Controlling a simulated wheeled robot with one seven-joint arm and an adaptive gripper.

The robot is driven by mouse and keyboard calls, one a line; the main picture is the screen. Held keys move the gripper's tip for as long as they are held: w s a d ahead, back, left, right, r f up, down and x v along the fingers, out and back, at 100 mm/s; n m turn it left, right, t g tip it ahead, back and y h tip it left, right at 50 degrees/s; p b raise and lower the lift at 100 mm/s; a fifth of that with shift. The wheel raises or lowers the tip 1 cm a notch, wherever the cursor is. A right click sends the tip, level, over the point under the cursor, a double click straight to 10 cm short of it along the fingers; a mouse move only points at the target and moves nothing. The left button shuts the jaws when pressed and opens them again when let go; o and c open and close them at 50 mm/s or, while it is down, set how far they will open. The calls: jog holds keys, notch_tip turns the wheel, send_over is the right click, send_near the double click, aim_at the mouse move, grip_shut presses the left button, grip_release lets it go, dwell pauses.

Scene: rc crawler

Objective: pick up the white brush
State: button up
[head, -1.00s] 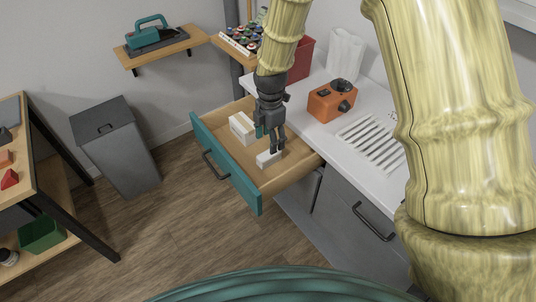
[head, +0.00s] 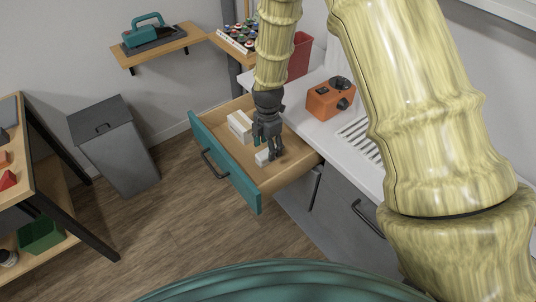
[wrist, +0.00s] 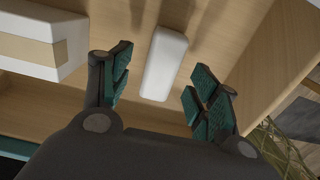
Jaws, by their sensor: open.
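The white brush (wrist: 162,64) lies on the floor of the open drawer (head: 288,172). In the wrist view it is a plain white rounded block, seen between and beyond my fingertips. In the head view the brush (head: 262,158) shows only in part, at the lower left of my fingers. My gripper (head: 270,155) is open and points down into the drawer; in the wrist view the gripper (wrist: 158,88) has its two teal-padded fingers apart, one on each side of the brush. I cannot tell whether either finger touches it.
A white box with a tan band (head: 240,126) lies in the drawer, left of my gripper; the box (wrist: 40,42) also shows in the wrist view. The drawer's teal front (head: 225,162) and wooden walls surround the space. An orange device (head: 330,99) stands on the white counter.

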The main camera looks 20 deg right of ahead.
aim_at(267, 151)
jog(key=shift+f+p, duration=0.35)
jog(key=shift+f, duration=1.55)
jog(key=c, duration=1.2)
jog(key=shift+r+b, duration=0.85)
jog(key=shift+r, duration=4.2)
jog(key=o, duration=0.4)
jog(key=shift+c, duration=1)
jog(key=shift+a, duration=0.1)
